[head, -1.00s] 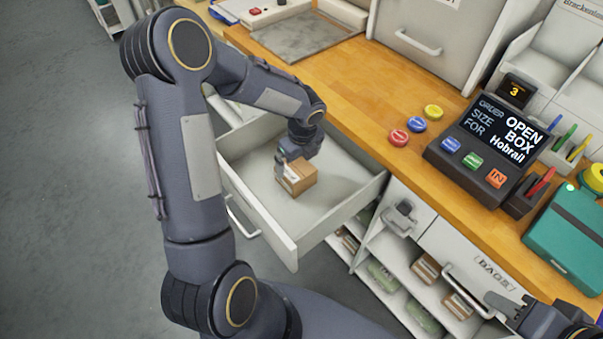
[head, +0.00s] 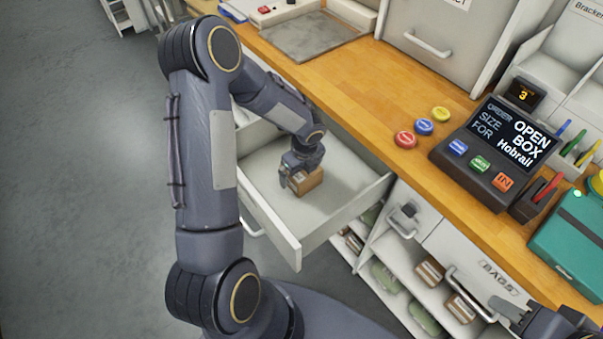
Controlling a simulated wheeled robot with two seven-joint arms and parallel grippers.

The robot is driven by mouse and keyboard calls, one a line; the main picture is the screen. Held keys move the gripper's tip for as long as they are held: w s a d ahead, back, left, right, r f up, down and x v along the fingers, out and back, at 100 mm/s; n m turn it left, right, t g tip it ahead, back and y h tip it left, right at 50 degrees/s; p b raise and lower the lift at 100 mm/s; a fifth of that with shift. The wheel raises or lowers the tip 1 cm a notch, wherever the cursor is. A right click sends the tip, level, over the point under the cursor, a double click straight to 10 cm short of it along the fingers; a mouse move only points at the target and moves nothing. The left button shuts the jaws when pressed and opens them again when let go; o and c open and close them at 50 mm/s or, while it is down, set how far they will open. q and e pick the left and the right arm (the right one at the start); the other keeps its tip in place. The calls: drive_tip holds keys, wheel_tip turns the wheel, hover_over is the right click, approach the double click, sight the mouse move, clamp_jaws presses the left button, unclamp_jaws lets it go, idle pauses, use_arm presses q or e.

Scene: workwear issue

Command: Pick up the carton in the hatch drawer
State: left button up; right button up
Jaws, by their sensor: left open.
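A small brown carton (head: 308,182) lies on the floor of the open white hatch drawer (head: 318,222). My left gripper (head: 288,184) is down in the drawer at the carton's left end, with its fingers pointing down and open. The gripper hides part of the carton, and I cannot tell whether the fingers touch it. My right gripper (head: 508,312) is at the lower right, in front of the bag shelves, apart from the carton. Its fingertips are only partly clear.
The wooden counter (head: 352,95) runs behind the drawer. It carries coloured buttons (head: 424,127), an order display (head: 487,150) reading "OPEN BOX", and a teal box (head: 575,238). Shelves with packets (head: 430,272) stand right of the drawer. The drawer's front part is clear.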

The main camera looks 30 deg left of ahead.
use_arm(q)
drive_tip(key=shift+f, duration=0.2)
idle(0.3)
drive_tip(key=c, duration=1)
drive_tip(key=shift+r, duration=0.1)
drive_tip(key=shift+c, duration=0.2)
